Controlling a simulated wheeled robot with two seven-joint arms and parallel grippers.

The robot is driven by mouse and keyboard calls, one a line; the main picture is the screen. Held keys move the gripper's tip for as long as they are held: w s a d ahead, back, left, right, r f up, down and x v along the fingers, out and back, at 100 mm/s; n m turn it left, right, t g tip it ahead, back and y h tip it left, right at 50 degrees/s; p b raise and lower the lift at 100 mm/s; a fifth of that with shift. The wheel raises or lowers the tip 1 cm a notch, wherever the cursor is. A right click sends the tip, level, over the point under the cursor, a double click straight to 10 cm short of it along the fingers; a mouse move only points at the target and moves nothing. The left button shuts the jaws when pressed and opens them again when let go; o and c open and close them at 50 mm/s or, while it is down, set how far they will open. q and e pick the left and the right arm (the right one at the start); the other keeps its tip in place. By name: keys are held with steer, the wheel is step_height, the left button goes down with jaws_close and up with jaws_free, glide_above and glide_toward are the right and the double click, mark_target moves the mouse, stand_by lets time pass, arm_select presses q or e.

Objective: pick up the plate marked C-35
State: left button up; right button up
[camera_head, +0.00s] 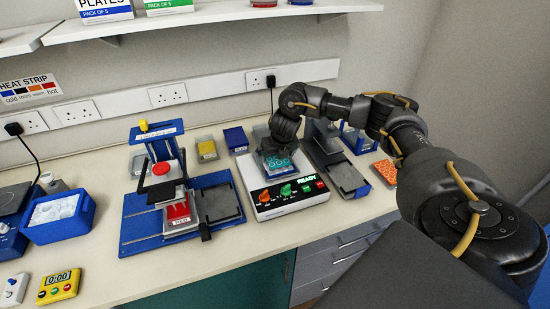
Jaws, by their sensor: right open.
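No marking C-35 can be read on any plate from here. A plate with teal wells (277,165) sits on top of the white device (287,199) with the lit READY display. My right gripper (277,148) is open and points down just above or at the far part of this plate, hiding some of it. I cannot tell whether the fingers touch it. A plate with red contents (178,211) lies in the blue press stand (138,222). An orange plate (385,172) lies on the bench to the right. My left gripper is out of view.
A blue ice tub (62,217) and a yellow timer (58,287) are at left.

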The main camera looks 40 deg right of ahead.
steer(key=shift+s, duration=0.1)
steer(key=shift+c, duration=0.8)
steer(key=c, duration=0.8)
steer(key=shift+c, duration=0.2)
steer(key=shift+r, duration=0.15)
steer(key=shift+r+b, duration=0.6)
steer(key=shift+b, duration=0.05)
step_height(320, 180, up, 2)
steer(key=shift+a+r, duration=0.15)
steer(key=shift+r, duration=0.05)
steer(key=s+a+r+p, duration=0.2)
steer(key=s+a+r, duration=0.5)
steer(key=s+r, duration=0.2)
steer(key=shift+s+a+p, duration=0.35)
steer(key=shift+s, duration=0.9)
steer(key=shift+r, duration=0.15)
